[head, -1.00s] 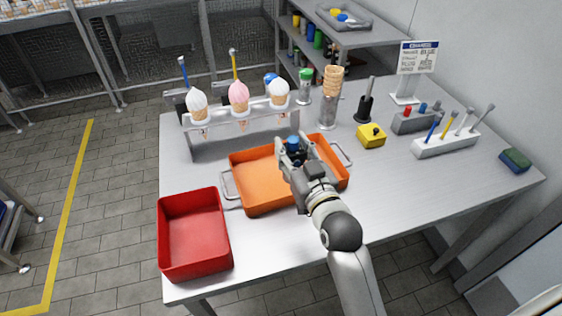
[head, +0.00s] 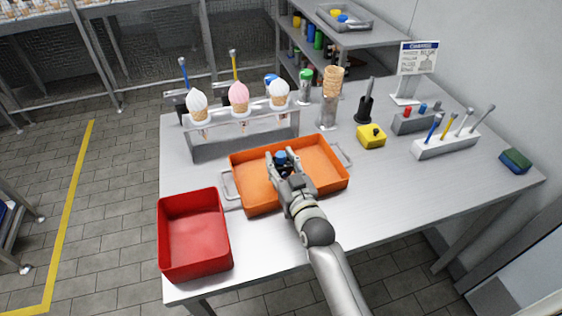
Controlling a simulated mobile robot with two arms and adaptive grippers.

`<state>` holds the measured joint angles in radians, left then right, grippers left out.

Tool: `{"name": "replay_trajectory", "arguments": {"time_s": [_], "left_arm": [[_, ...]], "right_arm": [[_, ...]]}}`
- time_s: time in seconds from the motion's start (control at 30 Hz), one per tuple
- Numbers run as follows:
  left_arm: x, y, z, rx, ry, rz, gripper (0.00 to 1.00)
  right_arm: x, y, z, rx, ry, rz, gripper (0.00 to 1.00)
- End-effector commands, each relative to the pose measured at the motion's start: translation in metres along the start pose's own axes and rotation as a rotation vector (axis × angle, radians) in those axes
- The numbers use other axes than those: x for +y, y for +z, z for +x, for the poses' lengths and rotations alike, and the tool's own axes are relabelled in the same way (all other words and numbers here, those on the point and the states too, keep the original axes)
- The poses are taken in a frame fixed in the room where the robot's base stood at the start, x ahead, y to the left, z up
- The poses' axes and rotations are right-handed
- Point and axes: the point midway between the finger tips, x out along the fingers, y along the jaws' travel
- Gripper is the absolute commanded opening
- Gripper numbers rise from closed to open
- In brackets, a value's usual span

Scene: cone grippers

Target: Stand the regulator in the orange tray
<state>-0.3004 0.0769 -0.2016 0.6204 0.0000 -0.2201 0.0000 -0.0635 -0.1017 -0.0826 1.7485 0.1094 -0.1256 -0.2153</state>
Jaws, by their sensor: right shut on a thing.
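The regulator (head: 281,157) is a small dark piece with a blue top, seen in the head view. My right gripper (head: 284,165) is shut on it, with a finger on either side. The regulator looks upright over the middle of the orange tray (head: 325,163), which has a metal handle at each end. The gripper hides its lower part, so I cannot tell whether it touches the tray floor. My left gripper is not in view.
A red bin (head: 195,235) stands left of the orange tray. Behind it is a rack (head: 243,137) with three ice cream cones. A yellow box (head: 371,136) and a white tool holder (head: 445,145) stand to the right. The table's front right is clear.

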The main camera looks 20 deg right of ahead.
Motion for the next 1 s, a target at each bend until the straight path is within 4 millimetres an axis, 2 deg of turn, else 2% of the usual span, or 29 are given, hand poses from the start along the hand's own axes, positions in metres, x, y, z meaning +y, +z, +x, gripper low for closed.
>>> {"name": "replay_trajectory", "arguments": {"time_s": [0.2,0.23,0.37,0.77,0.87,1.0], "left_arm": [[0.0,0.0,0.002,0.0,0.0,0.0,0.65],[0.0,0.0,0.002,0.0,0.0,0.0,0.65],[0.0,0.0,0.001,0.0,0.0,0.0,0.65],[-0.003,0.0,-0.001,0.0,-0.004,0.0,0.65],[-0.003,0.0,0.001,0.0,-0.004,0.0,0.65],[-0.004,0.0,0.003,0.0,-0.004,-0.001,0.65]], "right_arm": [[0.0,0.003,0.0,0.001,0.0,0.0,0.04],[0.0,0.003,0.0,0.0,0.0,0.0,0.42],[0.0,0.003,0.0,-0.001,0.0,0.0,0.59],[0.0,-0.001,-0.001,-0.001,0.0,0.0,0.6],[0.0,0.002,-0.012,-0.003,0.0,-0.001,0.6],[0.0,0.002,-0.035,-0.003,0.0,-0.001,0.6]]}}
